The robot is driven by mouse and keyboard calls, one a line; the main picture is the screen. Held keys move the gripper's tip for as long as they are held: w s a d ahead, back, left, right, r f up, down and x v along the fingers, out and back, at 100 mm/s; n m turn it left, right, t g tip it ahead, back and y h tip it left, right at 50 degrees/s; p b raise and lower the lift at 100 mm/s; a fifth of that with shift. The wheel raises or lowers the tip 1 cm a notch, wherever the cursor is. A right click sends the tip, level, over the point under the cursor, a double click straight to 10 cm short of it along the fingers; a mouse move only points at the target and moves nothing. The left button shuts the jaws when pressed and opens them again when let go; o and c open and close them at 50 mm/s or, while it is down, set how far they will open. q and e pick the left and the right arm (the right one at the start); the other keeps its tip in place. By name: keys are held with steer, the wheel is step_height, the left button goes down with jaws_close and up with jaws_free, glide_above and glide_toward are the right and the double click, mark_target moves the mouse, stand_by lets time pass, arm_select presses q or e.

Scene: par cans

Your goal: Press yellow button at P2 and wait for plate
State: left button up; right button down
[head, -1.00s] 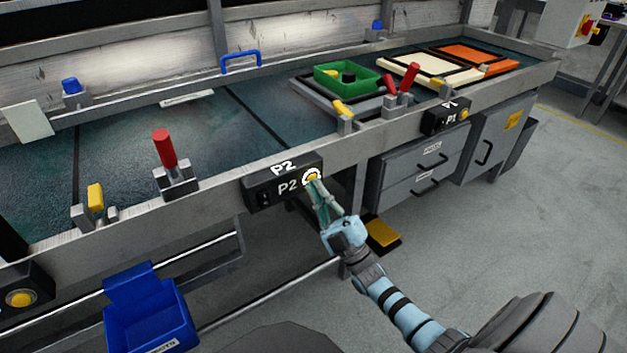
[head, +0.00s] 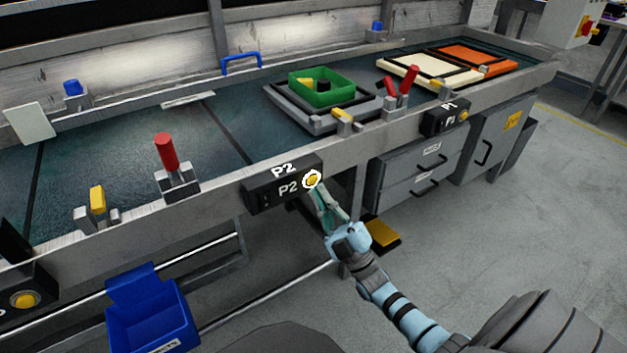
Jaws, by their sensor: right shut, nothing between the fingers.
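The yellow button (head: 312,180) with a white ring sits at the right end of the black P2 box (head: 262,193) on the conveyor's front rail. My right gripper (head: 319,192) is shut and empty, its fingertips just below the button; I cannot tell whether they touch it. My left gripper is not in view.
A red-handled clamp (head: 168,160) stands on the front rail left of P2. A blue bin (head: 150,318) hangs below at left. Cream (head: 430,70) and orange (head: 478,58) plates lie farther right, near the P1 box (head: 445,118).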

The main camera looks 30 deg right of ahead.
steer(key=s+p, duration=0.2)
steer(key=s, duration=0.3)
stand_by(0.3)
stand_by(4.8)
